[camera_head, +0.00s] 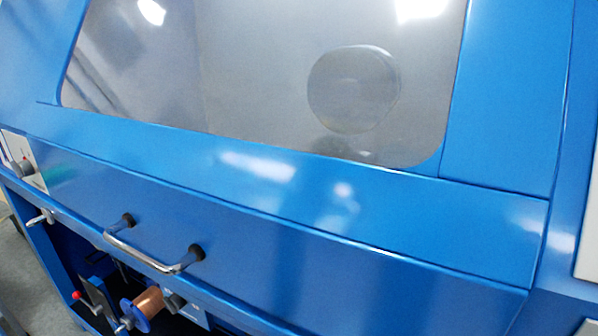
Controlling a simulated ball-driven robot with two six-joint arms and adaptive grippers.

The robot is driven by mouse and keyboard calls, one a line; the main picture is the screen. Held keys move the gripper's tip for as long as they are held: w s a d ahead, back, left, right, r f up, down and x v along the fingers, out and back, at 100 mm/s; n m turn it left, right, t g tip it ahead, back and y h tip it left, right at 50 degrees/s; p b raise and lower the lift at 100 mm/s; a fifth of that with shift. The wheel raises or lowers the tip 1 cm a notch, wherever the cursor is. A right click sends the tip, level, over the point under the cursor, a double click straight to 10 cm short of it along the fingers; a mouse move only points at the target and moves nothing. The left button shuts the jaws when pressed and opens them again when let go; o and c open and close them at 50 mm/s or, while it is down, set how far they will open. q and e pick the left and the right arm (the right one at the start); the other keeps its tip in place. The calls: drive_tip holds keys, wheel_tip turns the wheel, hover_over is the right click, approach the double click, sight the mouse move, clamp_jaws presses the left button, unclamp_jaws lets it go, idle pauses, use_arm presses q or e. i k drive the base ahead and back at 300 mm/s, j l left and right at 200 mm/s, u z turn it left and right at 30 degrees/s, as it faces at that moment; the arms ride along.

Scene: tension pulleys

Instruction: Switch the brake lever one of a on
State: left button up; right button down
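A small lever with a red ball knob (77,295) shows at the lower left, in the opening below the blue machine's front panel. It sits beside a dark plate (98,299). I cannot tell whether this is the brake lever named in the task or which position it is in. A spool of copper-coloured wire (148,301) with a blue flange (132,314) is just right of it. The lower parts of these are cut off by the picture's edge. Neither of my grippers is in view.
The blue machine front (300,215) fills most of the view, with a large window (250,80) above. A metal bar handle (150,257) sticks out above the spool. A grey latch handle (40,217) and a control box (22,165) are at the left. Floor shows at lower left.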

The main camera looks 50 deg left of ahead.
sight(98, 309)
drive_tip(key=u, duration=3.05)
drive_tip(key=i+j+z, duration=0.1)
drive_tip(key=i+j, duration=0.15)
drive_tip(key=j, duration=0.15)
drive_tip(key=i+j, duration=0.2)
drive_tip(key=j, duration=0.25)
drive_tip(key=i+j+z, duration=0.15)
drive_tip(key=j, duration=0.3)
drive_tip(key=i+j+z, duration=0.1)
drive_tip(key=i+j, duration=0.15)
drive_tip(key=j, duration=0.2)
drive_tip(key=i+j, duration=0.15)
drive_tip(key=j, duration=0.35)
drive_tip(key=i+j+z, duration=0.15)
drive_tip(key=j, duration=0.3)
drive_tip(key=i+j+z, duration=0.1)
drive_tip(key=j, duration=0.4)
drive_tip(key=i+j, duration=0.25)
drive_tip(key=j, duration=0.3)
drive_tip(key=l+z, duration=0.05)
